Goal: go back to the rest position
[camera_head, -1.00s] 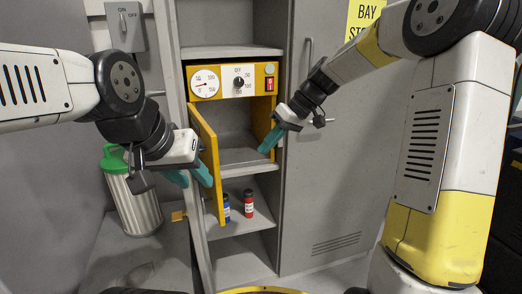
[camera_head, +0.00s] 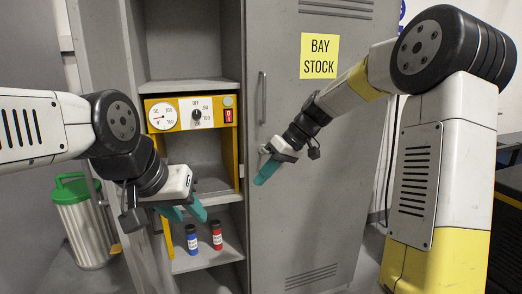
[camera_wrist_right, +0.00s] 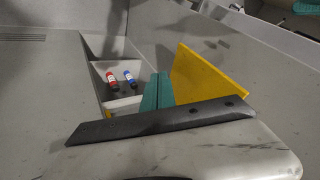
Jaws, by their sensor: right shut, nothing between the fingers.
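My left gripper (camera_head: 188,213) hangs empty in front of the yellow oven's left side, its teal fingers apart. My right gripper (camera_head: 265,172) is shut and empty, in front of the grey cabinet door right of the oven. Its teal fingers (camera_wrist_right: 157,91) lie together in the right wrist view. The yellow oven (camera_head: 192,112) has a gauge, a dial and a red switch. Its chamber is open and looks empty. Its yellow door stands swung out at the left, mostly hidden behind my left gripper; it shows in the right wrist view (camera_wrist_right: 211,76).
A blue vial (camera_head: 192,240) and a red vial (camera_head: 216,236) stand on the shelf below the oven. A bin with a green lid (camera_head: 78,188) stands at the left. The closed cabinet door (camera_head: 305,210) bears a yellow "BAY STOCK" sign (camera_head: 319,56).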

